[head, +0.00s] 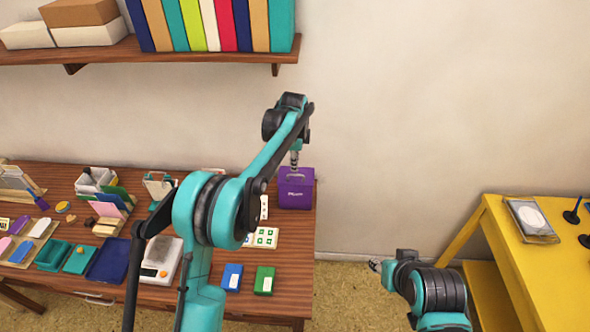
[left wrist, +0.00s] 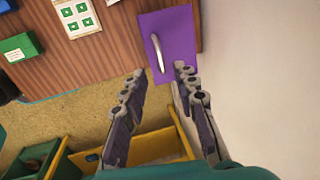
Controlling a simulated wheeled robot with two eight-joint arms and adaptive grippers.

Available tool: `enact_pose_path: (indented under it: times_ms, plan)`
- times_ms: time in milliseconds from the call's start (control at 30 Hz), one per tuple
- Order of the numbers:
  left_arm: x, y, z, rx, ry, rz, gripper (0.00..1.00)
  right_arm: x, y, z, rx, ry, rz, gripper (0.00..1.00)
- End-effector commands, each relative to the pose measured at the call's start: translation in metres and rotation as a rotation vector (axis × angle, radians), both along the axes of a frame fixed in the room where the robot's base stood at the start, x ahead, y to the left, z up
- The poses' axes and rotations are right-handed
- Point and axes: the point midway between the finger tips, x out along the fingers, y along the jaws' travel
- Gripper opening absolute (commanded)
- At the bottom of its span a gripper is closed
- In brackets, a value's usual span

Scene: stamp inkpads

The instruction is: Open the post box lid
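My left gripper (head: 294,158) is just above the box. In the left wrist view its fingers (left wrist: 160,73) are spread either side of the handle's near end, with nothing between them. My right gripper (head: 375,265) is low, apart from the box, and its fingers are too small to read.
The wooden table (head: 215,284) holds stamp cards (head: 262,237), a blue pad (head: 232,277), a green pad (head: 264,280) and a scale (head: 160,260). A yellow table (head: 510,262) stands at the right. A shelf (head: 180,52) with books hangs above. The wall is close behind the box.

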Motion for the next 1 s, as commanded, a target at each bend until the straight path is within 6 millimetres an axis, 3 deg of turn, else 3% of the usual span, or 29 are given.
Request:
enact_pose_path:
  times_ms: [100, 333, 733, 867, 1000]
  plan:
    - [0.004, 0.0, -0.023, 0.0, 0.0, 0.001, 0.29, 0.0, 0.0, -0.008, 0.0, 0.0, 0.0, 0.4]
    - [0.01, 0.0, -0.055, -0.001, -0.001, 0.003, 0.29, 0.0, 0.0, -0.016, 0.0, 0.0, 0.0, 0.4]
    - [0.012, 0.001, -0.064, -0.001, -0.001, 0.004, 0.29, 0.0, 0.0, -0.017, 0.0, 0.0, 0.0, 0.4]
    - [0.012, 0.001, -0.064, -0.001, -0.001, 0.004, 0.0, 0.0, 0.0, -0.017, 0.0, 0.0, 0.0, 0.4]
    - [0.012, 0.001, -0.064, -0.001, -0.001, 0.004, 0.0, 0.0, 0.0, -0.017, 0.0, 0.0, 0.0, 0.4]
